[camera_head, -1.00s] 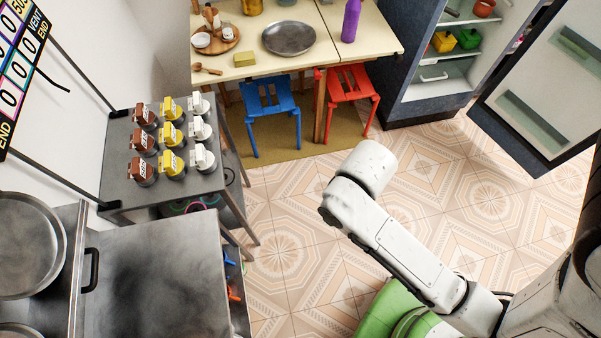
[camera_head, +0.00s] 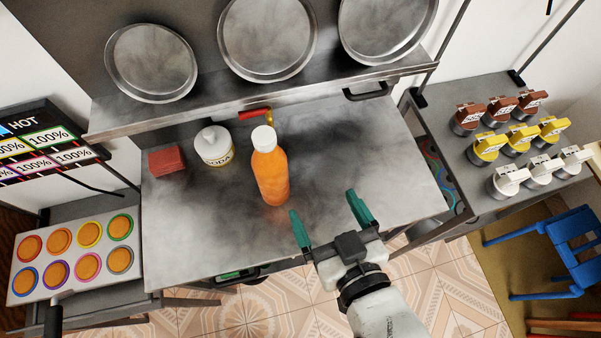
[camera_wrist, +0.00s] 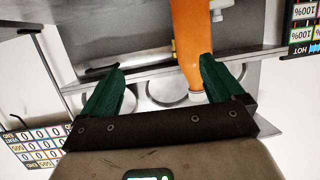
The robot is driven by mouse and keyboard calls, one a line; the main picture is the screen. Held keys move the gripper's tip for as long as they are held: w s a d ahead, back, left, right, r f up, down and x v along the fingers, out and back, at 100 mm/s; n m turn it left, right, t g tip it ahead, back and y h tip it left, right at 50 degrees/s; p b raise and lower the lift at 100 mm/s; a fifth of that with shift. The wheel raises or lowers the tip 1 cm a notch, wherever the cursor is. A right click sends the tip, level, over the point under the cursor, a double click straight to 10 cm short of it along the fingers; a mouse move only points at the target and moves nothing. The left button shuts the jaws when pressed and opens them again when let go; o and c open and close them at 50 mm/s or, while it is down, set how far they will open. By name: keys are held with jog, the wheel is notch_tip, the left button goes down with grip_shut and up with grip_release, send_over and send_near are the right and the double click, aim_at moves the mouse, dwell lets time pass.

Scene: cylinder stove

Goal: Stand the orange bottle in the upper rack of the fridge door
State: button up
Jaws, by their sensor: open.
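The orange bottle (camera_head: 270,175) with a white cap stands upright on the metal worktop of the stove. My gripper (camera_head: 328,222) has its green fingers spread and empty, at the front edge of the worktop, to the right and in front of the bottle. In the wrist view the bottle (camera_wrist: 187,40) shows beyond the fingers of my gripper (camera_wrist: 155,85), nearer the right finger, and its cap lies close to that fingertip. I cannot tell from this whether they touch. The fridge and its door rack are not in view now.
A white soda jar (camera_head: 214,148), a red block (camera_head: 167,161) and a red-handled tool (camera_head: 255,114) are on the worktop (camera_head: 370,165) near the bottle. Several round pans stand on the shelf behind. A side table (camera_head: 490,100) with several jars is at right, beside a blue stool (camera_head: 575,240).

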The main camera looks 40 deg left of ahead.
aim_at(276, 176)
jog(key=a, duration=0.2)
jog(key=a+y, duration=0.1)
jog(key=a, duration=0.2)
jog(key=a+r+n+y, duration=0.1)
jog(key=a, duration=0.2)
jog(key=shift+s+a+g, duration=0.2)
jog(key=shift+a+g, duration=0.05)
jog(key=shift+g, duration=0.05)
jog(key=shift+f+p+x, duration=0.15)
jog(key=shift+x, duration=1.3)
jog(key=shift+f+p+x, duration=0.1)
jog(key=shift+p+x, duration=0.05)
jog(key=shift+x, duration=1.3)
jog(key=shift+d, duration=0.1)
jog(key=c, duration=1.5)
jog(key=shift+r, duration=0.1)
jog(key=shift+c, duration=0.4)
